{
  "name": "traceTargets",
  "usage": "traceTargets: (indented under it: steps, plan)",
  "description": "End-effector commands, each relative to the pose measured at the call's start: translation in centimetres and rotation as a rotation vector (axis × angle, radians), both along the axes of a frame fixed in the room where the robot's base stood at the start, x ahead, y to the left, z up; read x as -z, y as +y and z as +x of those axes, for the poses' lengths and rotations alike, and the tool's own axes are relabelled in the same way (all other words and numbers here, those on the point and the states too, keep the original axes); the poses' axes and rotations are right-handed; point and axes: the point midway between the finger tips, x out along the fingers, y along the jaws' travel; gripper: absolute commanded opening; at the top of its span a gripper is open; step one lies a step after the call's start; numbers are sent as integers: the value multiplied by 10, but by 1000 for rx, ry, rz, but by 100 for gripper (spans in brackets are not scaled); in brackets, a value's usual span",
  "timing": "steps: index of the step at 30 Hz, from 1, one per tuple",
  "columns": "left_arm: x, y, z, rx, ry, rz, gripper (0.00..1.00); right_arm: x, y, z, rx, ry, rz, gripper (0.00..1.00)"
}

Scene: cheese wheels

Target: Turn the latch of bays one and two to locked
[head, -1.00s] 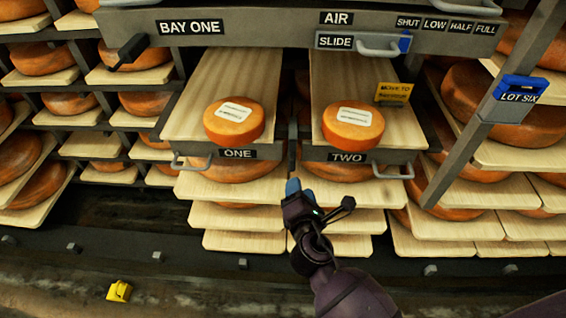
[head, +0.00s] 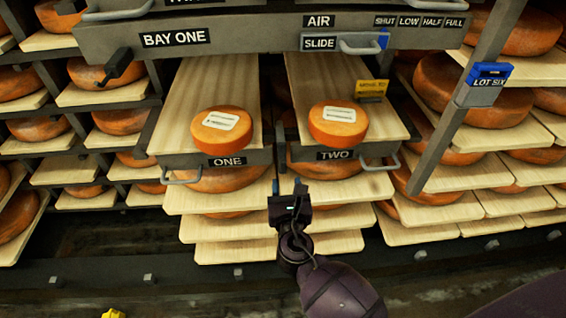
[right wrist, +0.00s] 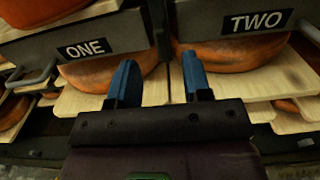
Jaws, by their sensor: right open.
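Bay one's board (head: 190,95) carries the label ONE (head: 227,161) on its front. Bay two's board (head: 310,75) carries the label TWO (head: 335,155). A dark upright part (head: 281,128) stands in the gap between the two fronts; I cannot tell whether it is a latch or how it is turned. My right gripper (head: 287,187) is open and empty, below and in front of the gap. In the right wrist view its blue fingers (right wrist: 158,75) point at the gap between the labels. My left gripper is not in view.
Each board bears an orange cheese wheel, one on bay one (head: 221,128) and one on bay two (head: 338,124). Pull handles (head: 186,174) jut from the fronts. A SLIDE control (head: 345,42) sits on the upper beam.

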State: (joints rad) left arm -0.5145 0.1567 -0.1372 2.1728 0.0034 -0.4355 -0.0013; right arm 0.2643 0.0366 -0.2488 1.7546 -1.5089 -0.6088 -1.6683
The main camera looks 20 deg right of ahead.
Motion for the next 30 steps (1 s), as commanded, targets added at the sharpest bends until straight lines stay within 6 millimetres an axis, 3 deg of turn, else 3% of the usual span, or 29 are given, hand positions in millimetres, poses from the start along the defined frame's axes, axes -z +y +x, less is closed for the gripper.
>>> traceTargets:
  steps: [6,13,27,30]
  plan:
    - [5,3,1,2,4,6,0,2,-10,38,-1,2,2,45]
    - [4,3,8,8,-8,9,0,2,-19,66,0,2,2,45]
    - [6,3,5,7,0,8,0,0,-22,77,-1,0,2,45]
    - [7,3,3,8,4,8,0,0,-22,77,-1,0,2,31]
